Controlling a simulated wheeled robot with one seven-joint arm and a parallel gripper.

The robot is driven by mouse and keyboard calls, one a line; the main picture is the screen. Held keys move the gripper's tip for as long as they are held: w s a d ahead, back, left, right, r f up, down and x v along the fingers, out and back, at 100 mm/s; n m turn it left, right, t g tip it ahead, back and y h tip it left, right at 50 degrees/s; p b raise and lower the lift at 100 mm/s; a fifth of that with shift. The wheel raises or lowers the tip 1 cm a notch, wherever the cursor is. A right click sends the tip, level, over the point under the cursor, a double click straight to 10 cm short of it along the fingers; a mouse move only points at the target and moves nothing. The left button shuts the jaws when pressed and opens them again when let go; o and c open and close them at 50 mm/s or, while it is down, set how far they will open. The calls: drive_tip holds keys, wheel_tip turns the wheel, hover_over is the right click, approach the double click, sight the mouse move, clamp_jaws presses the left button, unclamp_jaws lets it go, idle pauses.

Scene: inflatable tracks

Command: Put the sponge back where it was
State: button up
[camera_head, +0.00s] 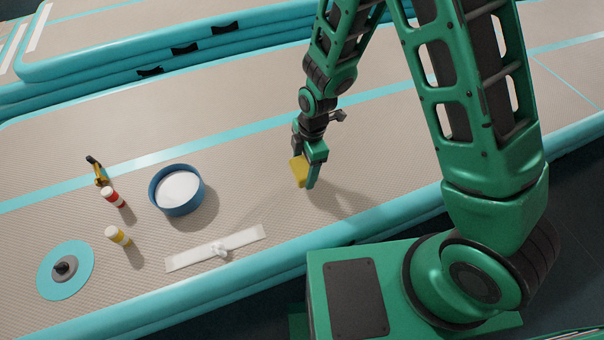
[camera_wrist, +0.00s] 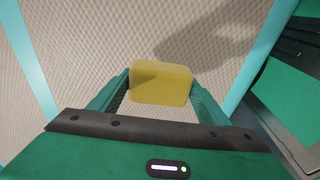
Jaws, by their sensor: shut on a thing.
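The yellow sponge (camera_head: 299,172) is held between the two green fingers of my gripper (camera_head: 311,178). In the wrist view the sponge (camera_wrist: 161,83) sits squarely between the fingertips of my gripper (camera_wrist: 160,90), gripped from both sides. My gripper points down over the beige inflatable track (camera_head: 375,150), right of the blue bowl. The sponge appears to be above the track, with a shadow beside it, but the exact gap cannot be told. No mark showing the sponge's earlier place can be made out.
A blue bowl with white contents (camera_head: 157,199), a red-and-white bottle (camera_head: 113,197), a yellow-topped bottle (camera_head: 118,236) and a black-and-yellow tool (camera_head: 98,172) stand left. A teal disc (camera_head: 83,277) and a white strip (camera_head: 190,258) lie nearer. Track around my gripper is clear.

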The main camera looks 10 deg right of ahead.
sight(303, 175)
drive_tip(key=shift+f, duration=1.9)
drive_tip(key=shift+f, duration=0.1)
drive_tip(key=o, duration=1.1)
drive_tip(key=r, duration=0.4)
drive_tip(key=d+r, duration=0.1)
drive_tip(key=r, duration=0.7)
drive_tip(key=shift+w+d, duration=0.15)
drive_tip(key=shift+w, duration=0.05)
drive_tip(key=shift+r, duration=0.1)
